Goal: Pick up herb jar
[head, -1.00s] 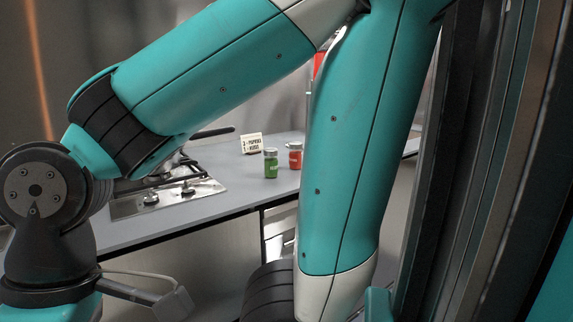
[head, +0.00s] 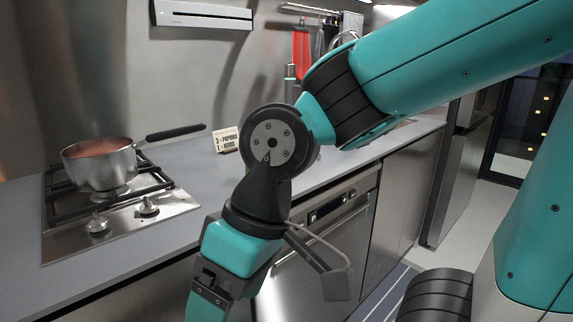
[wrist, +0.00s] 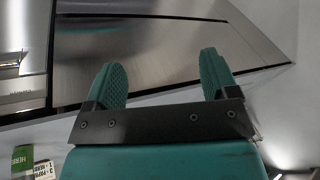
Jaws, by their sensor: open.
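The herb jar (wrist: 22,157) shows in the wrist view as a green shape with partly readable "HERB" lettering, near the lower left edge. In the head view my arm hides it. My gripper (wrist: 162,76) is open in the wrist view, its two teal fingers apart with nothing between them. The herb jar lies outside the fingers, to their lower left. In the head view the finger ends are below the bottom edge of the picture.
A small lettered card (head: 226,139) stands on the grey counter (head: 200,183). A pot (head: 101,166) with its handle over the counter sits on the stove (head: 65,222) at left. Cabinet and oven fronts (head: 325,240) drop below the counter edge.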

